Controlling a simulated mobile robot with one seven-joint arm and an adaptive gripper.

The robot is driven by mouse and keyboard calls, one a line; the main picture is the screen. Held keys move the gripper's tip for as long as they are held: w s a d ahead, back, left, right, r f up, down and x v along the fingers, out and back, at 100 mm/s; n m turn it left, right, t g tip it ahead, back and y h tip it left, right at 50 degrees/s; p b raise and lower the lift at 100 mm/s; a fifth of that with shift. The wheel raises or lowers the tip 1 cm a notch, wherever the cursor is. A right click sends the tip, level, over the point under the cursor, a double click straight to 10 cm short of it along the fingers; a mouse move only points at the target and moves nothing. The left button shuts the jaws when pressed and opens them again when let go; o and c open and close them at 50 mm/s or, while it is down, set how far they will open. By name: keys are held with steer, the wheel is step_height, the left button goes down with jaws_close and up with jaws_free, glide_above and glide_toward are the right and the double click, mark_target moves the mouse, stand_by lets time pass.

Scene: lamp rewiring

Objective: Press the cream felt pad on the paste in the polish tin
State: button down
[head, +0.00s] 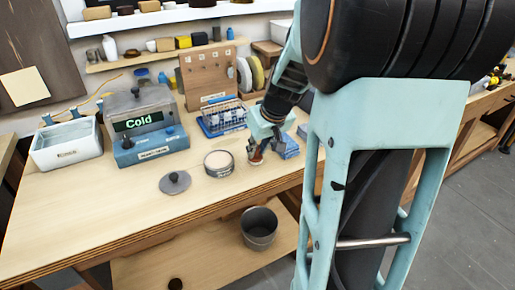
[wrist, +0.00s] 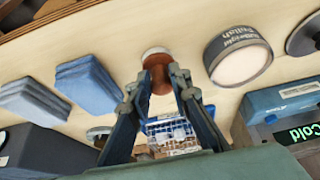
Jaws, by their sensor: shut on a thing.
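The polish tin (head: 219,168) stands open on the bench, with pale paste filling it. In the wrist view the tin (wrist: 238,55) is at the upper right, its label reading "Polish". My gripper (head: 262,143) is to the right of the tin in the head view. In the wrist view my gripper (wrist: 160,85) is shut on the brown handle (wrist: 160,75) of an applicator. The cream felt pad (wrist: 154,51) shows at the handle's far end, apart from the tin. Whether the pad touches the bench, I cannot tell.
A dark lid with a knob (head: 174,183) lies left of the tin. Folded blue cloths (wrist: 88,82) lie on the other side of my gripper. A blue "Cold" device (head: 150,140), a wire rack (head: 222,118) and a white tub (head: 66,144) stand behind. The bench front is clear.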

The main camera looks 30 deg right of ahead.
steer(key=shift+r+p, duration=1.55)
steer(key=shift+r, duration=0.95)
steer(key=shift+a, duration=0.1)
